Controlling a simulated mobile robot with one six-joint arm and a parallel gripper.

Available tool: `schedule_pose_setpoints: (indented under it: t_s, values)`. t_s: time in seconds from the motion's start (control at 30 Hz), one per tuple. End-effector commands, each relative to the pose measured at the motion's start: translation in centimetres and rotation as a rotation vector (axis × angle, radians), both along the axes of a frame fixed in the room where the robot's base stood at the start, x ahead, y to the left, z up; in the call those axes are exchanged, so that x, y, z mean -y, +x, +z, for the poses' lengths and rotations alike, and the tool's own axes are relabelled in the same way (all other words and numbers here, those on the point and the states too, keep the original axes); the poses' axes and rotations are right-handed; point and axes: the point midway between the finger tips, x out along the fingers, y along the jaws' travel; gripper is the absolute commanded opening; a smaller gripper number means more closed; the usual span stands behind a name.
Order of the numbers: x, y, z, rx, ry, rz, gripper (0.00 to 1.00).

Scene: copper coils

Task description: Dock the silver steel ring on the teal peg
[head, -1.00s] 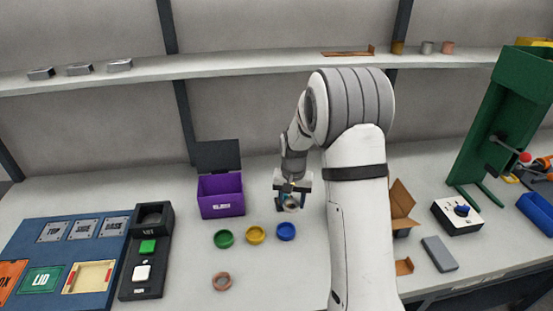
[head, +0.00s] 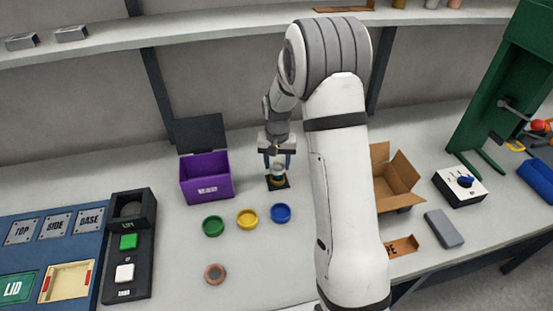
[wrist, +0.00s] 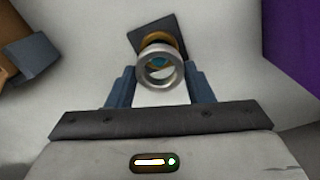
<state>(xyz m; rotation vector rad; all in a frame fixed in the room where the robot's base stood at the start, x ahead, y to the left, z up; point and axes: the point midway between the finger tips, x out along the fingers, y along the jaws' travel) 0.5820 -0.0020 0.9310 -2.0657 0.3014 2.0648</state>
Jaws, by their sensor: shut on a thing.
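The silver steel ring (wrist: 146,76) is between the two fingers of my gripper (wrist: 160,85) in the wrist view, its opening facing the camera. Something teal, the peg (wrist: 158,62), shows through its opening. An orange-brown ring (wrist: 160,37) shows just behind the silver ring, over a dark square base (wrist: 145,28). In the head view my gripper (head: 278,163) points down over the dark base (head: 286,185), with a yellowish ring low between the fingers. The silver ring is small there. I cannot tell whether it is around the peg or just above it.
A purple box (head: 207,186) with a raised dark lid stands left of the gripper. Green (head: 213,226), yellow (head: 247,219) and blue (head: 281,213) round dishes lie in front, with a copper ring (head: 214,273) nearer. An open cardboard box (head: 398,183) is right of my arm.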

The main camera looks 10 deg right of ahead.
Motion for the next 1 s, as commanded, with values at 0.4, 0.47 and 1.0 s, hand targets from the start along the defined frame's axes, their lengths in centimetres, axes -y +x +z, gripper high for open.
schedule_pose_setpoints:
  t_s: [0.4,0.47,1.0]
  values:
    - [0.1,0.0,-2.1,0.000,0.000,-0.002,0.20]
    - [0.1,0.0,-2.1,0.000,0.000,-0.002,0.20]
    - [0.2,-0.1,-2.2,0.001,0.000,-0.003,0.20]
